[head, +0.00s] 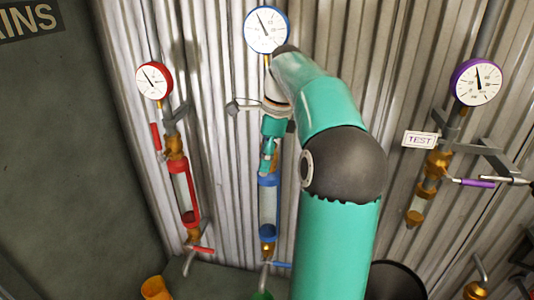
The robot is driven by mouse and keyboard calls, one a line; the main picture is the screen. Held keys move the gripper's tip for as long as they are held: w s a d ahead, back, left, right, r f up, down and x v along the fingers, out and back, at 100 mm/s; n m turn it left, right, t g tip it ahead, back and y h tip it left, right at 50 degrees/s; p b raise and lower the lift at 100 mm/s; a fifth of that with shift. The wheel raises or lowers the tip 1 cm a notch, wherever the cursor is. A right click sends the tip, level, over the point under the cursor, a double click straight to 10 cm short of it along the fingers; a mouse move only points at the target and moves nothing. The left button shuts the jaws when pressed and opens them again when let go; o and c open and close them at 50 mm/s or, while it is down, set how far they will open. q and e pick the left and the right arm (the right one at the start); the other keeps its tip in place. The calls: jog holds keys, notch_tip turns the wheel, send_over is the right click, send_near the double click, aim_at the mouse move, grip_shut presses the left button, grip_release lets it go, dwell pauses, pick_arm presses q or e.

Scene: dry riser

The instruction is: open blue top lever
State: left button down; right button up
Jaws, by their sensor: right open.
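The blue-rimmed gauge (267,30) tops the middle pipe, and the sight glass with blue bands (268,207) is below it. My right gripper (268,163) is open, pointing down in front of the brass fitting just above the upper blue band. I cannot make out the blue top lever; the gripper and my arm cover that area. Whether the fingers touch the lever cannot be told. A blue lower lever (281,264) sticks out to the right at the bottom of this pipe. My left gripper is not in view.
A red-gauge pipe (153,80) with red levers stands to the left. A purple-gauge pipe (476,82) with a purple lever (472,182) and a TEST sign (420,140) stands to the right. Corrugated metal wall (400,60) is behind.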

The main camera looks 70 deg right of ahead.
jog(key=shift+s, duration=0.15)
jog(key=shift+r, duration=0.1)
jog(key=shift+r, duration=0.6)
notch_tip(320, 180, up, 7)
jog(key=s, duration=0.1)
jog(key=shift+s+f, duration=0.15)
jog(key=shift+s, duration=0.15)
